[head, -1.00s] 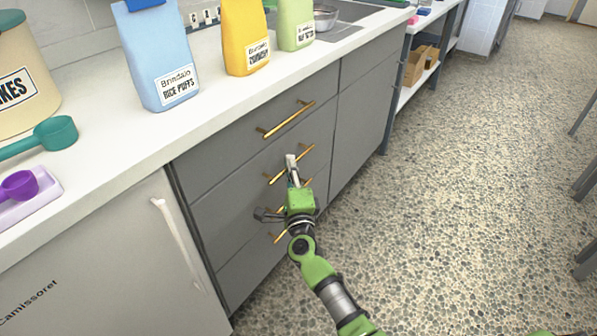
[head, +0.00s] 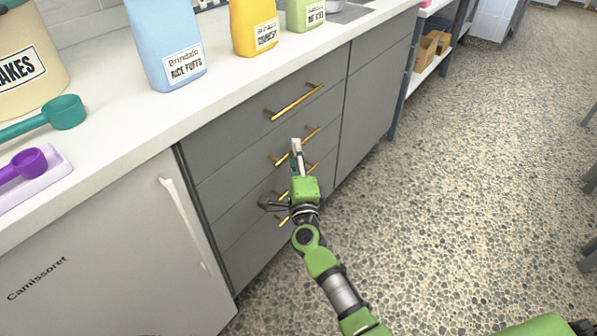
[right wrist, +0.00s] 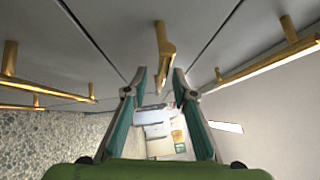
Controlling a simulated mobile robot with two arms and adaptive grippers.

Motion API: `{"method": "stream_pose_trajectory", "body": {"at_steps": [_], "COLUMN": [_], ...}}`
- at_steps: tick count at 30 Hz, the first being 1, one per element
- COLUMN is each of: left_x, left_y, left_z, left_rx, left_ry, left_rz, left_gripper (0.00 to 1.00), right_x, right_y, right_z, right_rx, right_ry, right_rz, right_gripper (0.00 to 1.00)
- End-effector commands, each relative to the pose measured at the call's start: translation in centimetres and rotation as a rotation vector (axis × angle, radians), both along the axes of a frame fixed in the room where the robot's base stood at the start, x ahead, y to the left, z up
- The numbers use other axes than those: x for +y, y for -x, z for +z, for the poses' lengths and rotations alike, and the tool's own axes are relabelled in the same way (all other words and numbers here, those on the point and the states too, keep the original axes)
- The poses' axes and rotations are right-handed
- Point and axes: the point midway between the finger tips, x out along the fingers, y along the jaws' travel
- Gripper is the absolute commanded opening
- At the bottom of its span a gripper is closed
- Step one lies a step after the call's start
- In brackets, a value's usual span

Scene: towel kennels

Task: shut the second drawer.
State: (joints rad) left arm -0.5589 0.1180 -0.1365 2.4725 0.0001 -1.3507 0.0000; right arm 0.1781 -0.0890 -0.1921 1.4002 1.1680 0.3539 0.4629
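The second drawer (head: 238,180) is the grey front below the top one in the head view. It looks about level with its neighbours, and I see no clear gap around it. Its gold bar handle (head: 312,133) is partly hidden by my right gripper (head: 297,143), which stands in front of the drawers with its fingers pointing up. In the right wrist view the two fingers of my right gripper (right wrist: 160,78) are apart, with nothing held. A gold handle (right wrist: 165,48) shows just beyond and between the fingertips; contact cannot be told. My left gripper is not in view.
The top drawer (head: 245,125) looks shut. A white counter (head: 110,135) above holds a blue bag (head: 165,35), a yellow bag (head: 254,28), a green bag and scoops. A white appliance (head: 110,255) stands left of the drawers. The speckled floor (head: 460,200) is open at right.

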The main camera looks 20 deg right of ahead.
Motion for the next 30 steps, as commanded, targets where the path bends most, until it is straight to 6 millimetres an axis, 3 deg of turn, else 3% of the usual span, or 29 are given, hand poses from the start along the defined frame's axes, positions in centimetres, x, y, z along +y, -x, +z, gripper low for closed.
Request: {"method": "stream_pose_trajectory", "body": {"at_steps": [9,15,30], "left_x": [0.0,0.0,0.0], "left_y": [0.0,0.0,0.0], "left_z": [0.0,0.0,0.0], "left_rx": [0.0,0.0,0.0], "left_ry": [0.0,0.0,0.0], "left_rz": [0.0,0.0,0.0], "left_gripper": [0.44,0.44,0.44], "right_x": [0.9,1.2,1.3], "right_y": [6.3,8.9,9.7], "right_z": [-1.0,-1.3,-1.3], "right_rx": [0.002,0.001,0.0], "right_ry": [-0.001,-0.001,-0.002], "right_rz": [0.0,0.0,0.0], "right_gripper": [0.25,0.25,0.25]}}
